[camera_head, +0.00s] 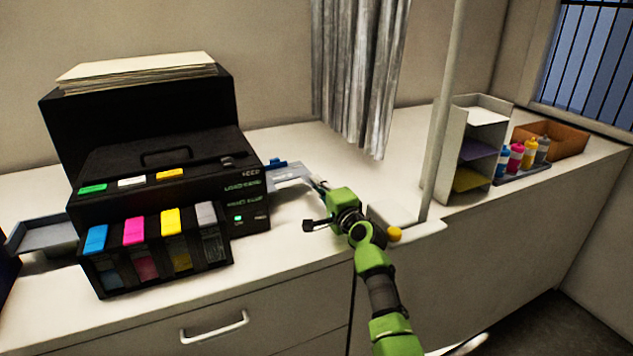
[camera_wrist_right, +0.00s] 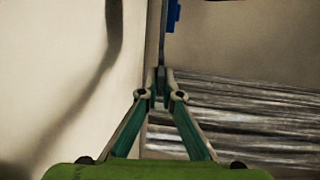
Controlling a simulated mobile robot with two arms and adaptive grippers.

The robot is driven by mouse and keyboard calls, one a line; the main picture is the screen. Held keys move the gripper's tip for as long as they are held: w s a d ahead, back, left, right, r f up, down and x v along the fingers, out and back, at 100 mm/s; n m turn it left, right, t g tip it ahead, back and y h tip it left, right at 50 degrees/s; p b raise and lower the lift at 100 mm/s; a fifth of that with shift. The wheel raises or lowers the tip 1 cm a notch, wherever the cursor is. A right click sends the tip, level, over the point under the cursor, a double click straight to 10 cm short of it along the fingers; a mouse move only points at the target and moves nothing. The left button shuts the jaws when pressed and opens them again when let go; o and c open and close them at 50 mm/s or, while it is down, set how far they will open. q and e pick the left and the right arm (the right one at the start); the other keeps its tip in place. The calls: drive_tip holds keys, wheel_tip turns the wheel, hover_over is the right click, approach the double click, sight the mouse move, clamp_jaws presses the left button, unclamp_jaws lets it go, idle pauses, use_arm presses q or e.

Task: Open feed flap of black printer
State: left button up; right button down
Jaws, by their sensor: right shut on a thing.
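The black printer (camera_head: 165,150) stands on the white counter at the left of the head view. Its feed flap (camera_head: 291,171) is a thin light-grey plate with a blue piece, sticking out from the printer's right side. My right gripper (camera_head: 321,186) is at the flap's outer right end, its fingers shut on the edge. In the wrist view the fingertips (camera_wrist_right: 160,80) close on a thin upright grey strip (camera_wrist_right: 163,42), with the blue piece (camera_wrist_right: 173,15) beyond. The fingers partly hide the gripped edge. My left gripper is not in view.
Ink tanks (camera_head: 155,245) with coloured caps sit at the printer's front, and a grey tray (camera_head: 45,236) juts out left. A post (camera_head: 441,120), paper shelf (camera_head: 470,150), bottles (camera_head: 528,152) and brown box (camera_head: 562,140) are at right. The counter behind my gripper is clear.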

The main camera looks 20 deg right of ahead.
drive_tip(key=shift+f+m, duration=0.4)
drive_tip(key=shift+f, duration=0.15)
drive_tip(key=c, duration=2.2)
unclamp_jaws()
drive_tip(key=shift+c, duration=0.2)
drive_tip(key=shift+s+d, duration=0.1)
drive_tip(key=shift+s, duration=3.6)
